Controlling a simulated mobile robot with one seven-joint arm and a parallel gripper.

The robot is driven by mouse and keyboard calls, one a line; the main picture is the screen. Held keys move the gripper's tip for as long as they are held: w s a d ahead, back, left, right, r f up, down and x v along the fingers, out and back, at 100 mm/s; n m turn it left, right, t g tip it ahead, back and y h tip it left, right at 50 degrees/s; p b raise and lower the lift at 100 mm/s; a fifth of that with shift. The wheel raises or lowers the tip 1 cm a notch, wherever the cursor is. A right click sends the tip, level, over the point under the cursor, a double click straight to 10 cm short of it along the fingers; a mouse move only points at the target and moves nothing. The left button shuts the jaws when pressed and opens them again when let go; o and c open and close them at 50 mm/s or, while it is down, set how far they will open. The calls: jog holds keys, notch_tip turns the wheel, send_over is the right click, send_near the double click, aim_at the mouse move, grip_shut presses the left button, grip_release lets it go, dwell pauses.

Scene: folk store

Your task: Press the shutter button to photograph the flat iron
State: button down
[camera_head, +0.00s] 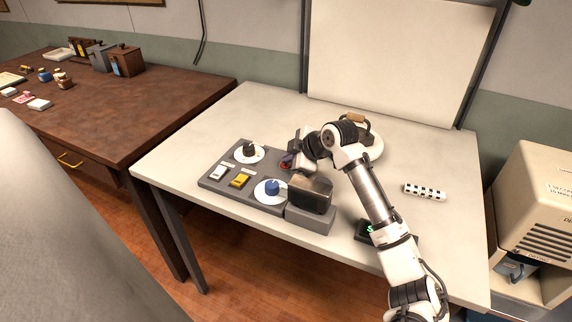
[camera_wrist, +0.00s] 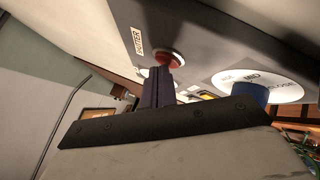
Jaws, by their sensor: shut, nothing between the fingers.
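The red shutter button (camera_wrist: 170,58) sits in a pale ring on the grey control panel, beside a label that seems to read SHUTTER. In the head view the button (camera_head: 286,160) is partly hidden by my gripper. My gripper (camera_wrist: 162,72) is shut and empty, its fingertips right at the red button in the wrist view. They overlap the button's edge there; I cannot tell whether they touch or press it. The flat iron (camera_head: 367,137) stands on a round white plate (camera_head: 377,150) in front of the white backdrop, partly hidden behind my arm.
The panel (camera_head: 240,193) also carries a blue knob (camera_head: 272,187), a black knob (camera_head: 249,149), a yellow switch (camera_head: 240,180) and a white switch (camera_head: 218,172). A dark boxy device (camera_head: 310,194) stands close to my gripper. A checkered bar (camera_head: 425,192) lies on the table's right.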

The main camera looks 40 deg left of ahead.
aim_at(289, 166)
jog(key=shift+f, duration=0.25)
dwell(0.3)
jog(key=shift+r+p, duration=0.45)
jog(key=shift+r, duration=0.4)
jog(key=shift+r, duration=0.1)
jog(key=shift+r+p, duration=1.7)
jog(key=shift+r, duration=0.75)
